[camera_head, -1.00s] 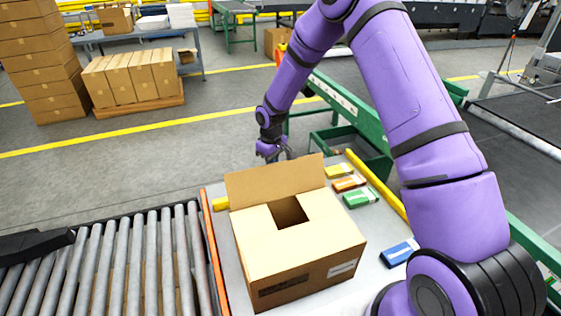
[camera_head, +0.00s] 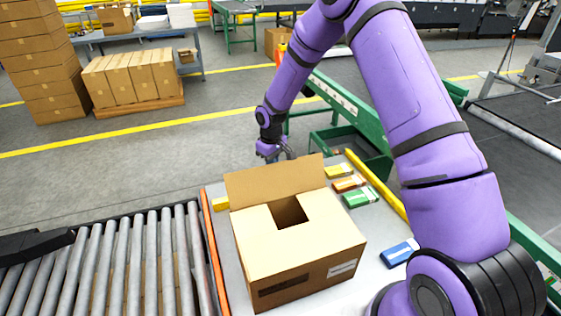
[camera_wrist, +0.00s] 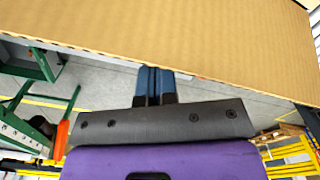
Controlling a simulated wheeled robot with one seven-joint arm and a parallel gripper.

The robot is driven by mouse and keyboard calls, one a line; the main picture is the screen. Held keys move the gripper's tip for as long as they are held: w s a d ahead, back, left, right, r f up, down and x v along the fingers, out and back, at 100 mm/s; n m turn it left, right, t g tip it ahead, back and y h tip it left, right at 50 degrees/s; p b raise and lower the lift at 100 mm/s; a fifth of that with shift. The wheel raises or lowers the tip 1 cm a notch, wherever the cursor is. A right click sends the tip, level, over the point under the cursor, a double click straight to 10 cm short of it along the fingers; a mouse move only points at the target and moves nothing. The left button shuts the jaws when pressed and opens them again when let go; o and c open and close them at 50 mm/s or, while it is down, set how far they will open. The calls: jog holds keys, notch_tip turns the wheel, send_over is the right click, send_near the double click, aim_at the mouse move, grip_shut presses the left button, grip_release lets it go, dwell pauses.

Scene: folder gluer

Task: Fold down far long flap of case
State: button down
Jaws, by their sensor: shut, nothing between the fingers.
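The cardboard case (camera_head: 300,245) stands on the grey table. Its far long flap (camera_head: 275,181) stands up, tilted a little; the near and side flaps lie folded in, leaving a dark gap (camera_head: 288,212) at the far middle of the top. My gripper (camera_head: 286,154) is behind the raised far flap, on its far side, its tips partly hidden by the flap edge. In the wrist view the shut blue-tipped fingers (camera_wrist: 155,82) point at the broad cardboard flap (camera_wrist: 190,35), close to its edge. I cannot tell whether they touch it.
Small yellow, orange, green and blue boxes (camera_head: 360,197) lie on the table (camera_head: 352,228) to the right of the case. A yellow rail (camera_head: 378,184) runs along the right side. A roller conveyor (camera_head: 110,262) is at the left, and a green frame (camera_head: 350,115) stands behind.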

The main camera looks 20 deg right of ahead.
jog(key=shift+s, duration=0.1)
dwell(0.3)
send_over(280, 191)
dwell(0.6)
